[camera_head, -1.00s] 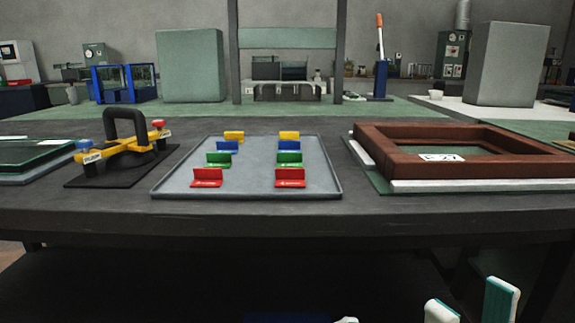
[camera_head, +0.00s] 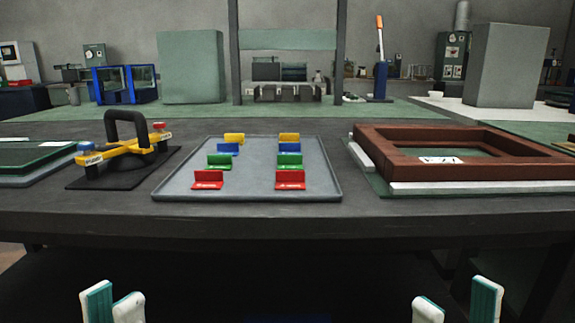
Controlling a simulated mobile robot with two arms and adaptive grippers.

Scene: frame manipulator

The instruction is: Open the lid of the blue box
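A dark blue strip (camera_head: 287,319) shows at the bottom edge of the head view, in the shadow below the table. It may be part of the blue box; its lid cannot be made out. My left gripper (camera_head: 113,304) is at the bottom left, with two white and teal fingertips apart and nothing seen between them. My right gripper (camera_head: 457,304) is at the bottom right, open and empty. Both are in front of the table, on either side of the blue strip and apart from it. Their lower parts are cut off by the frame.
The dark table (camera_head: 300,216) holds a grey tray (camera_head: 247,184) with coloured clips, a black-handled yellow tool (camera_head: 127,148) and a brown frame (camera_head: 460,174). Blue open-framed cases (camera_head: 125,83) stand far back. The space between my grippers looks clear.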

